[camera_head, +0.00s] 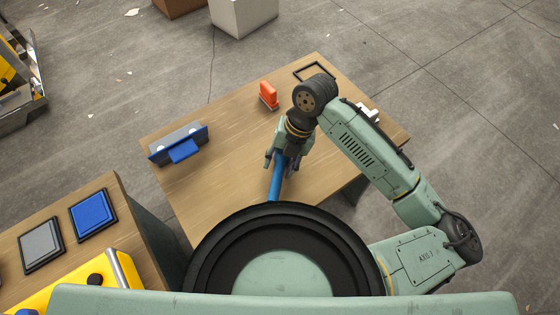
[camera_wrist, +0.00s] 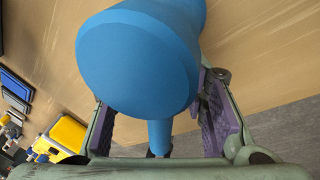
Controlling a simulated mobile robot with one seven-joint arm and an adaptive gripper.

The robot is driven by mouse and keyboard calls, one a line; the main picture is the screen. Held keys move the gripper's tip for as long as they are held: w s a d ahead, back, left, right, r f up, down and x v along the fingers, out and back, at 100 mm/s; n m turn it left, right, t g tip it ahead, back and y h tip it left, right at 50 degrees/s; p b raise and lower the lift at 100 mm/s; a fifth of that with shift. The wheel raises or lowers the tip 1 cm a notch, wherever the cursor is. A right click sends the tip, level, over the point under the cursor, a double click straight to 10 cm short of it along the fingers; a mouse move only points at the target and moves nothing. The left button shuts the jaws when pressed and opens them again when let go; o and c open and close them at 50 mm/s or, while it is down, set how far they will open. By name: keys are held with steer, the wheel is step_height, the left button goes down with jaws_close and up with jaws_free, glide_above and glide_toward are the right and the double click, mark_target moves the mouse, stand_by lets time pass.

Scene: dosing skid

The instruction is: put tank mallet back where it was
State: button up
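The blue mallet shows in the wrist view as a large round head (camera_wrist: 135,62) close to the camera, with a thinner blue handle (camera_wrist: 160,135) running down from it. In the head view a blue shaft (camera_head: 275,185) shows below my gripper (camera_head: 281,165); its lower end is hidden behind the black round part of my body. My gripper is over the wooden table, with its fingers on either side of the mallet. In the wrist view its purple pads stand apart from the handle, with gaps on both sides. The fingertips are partly hidden by the head.
The wooden table (camera_head: 215,180) holds a grey-blue bracket (camera_head: 178,143), an orange-red object (camera_head: 268,94), a black frame (camera_head: 313,71) and a white piece (camera_head: 369,112). A second bench holds a blue pad (camera_head: 93,214) and a grey pad (camera_head: 41,245).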

steer(key=shift+r+p, duration=0.25)
steer(key=shift+p, duration=0.05)
steer(key=b+v, duration=0.2)
steer(key=v, duration=1)
steer(key=shift+w+f, duration=0.1)
